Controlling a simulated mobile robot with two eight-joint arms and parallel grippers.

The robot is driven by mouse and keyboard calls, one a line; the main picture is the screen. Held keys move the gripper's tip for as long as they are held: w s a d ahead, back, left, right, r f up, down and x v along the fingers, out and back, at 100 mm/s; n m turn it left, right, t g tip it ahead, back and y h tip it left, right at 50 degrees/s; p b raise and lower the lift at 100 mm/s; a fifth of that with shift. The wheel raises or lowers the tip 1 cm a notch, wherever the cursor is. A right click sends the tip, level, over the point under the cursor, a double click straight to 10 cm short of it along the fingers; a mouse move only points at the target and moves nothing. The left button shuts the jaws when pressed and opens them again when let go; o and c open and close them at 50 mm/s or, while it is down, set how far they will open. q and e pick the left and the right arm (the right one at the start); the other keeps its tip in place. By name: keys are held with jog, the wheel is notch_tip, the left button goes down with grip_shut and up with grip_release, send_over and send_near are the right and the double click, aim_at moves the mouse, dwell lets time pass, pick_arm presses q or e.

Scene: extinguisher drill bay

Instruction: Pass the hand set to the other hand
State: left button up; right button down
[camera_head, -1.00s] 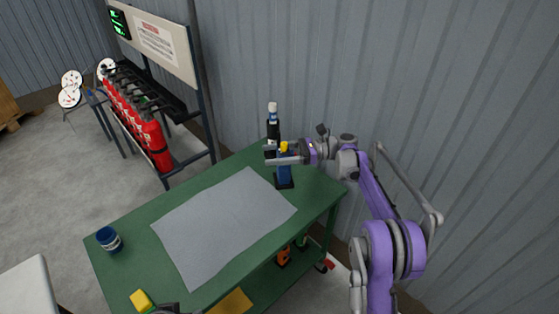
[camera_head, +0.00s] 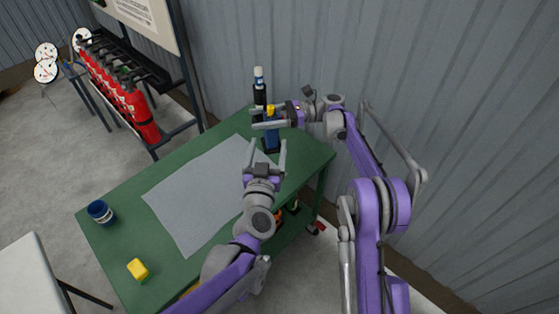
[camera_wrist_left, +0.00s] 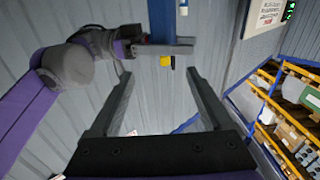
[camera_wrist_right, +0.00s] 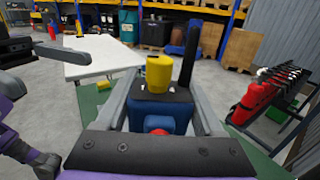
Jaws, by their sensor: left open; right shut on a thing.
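In the left wrist view the hand set (camera_wrist_left: 162,25) shows beyond the open fingers.
A grey mat (camera_head: 190,195) covers the table's middle. A blue jar (camera_head: 101,212) and a yellow block (camera_head: 138,269) are on the left part. The corrugated wall (camera_head: 400,90) is close behind.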

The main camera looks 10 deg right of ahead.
aim_at(274, 137)
pick_arm(q)
jog(key=d+f+n+y, duration=0.3)
jog(key=f+y, duration=0.2)
jog(key=f, duration=0.2)
jog(key=shift+t, duration=0.3)
jog(key=w, duration=1.2)
jog(key=shift+w+r, duration=0.25)
jog(key=shift+w, duration=0.05)
jog(key=shift+d, duration=0.1)
grip_shut()
pick_arm(e)
grip_release()
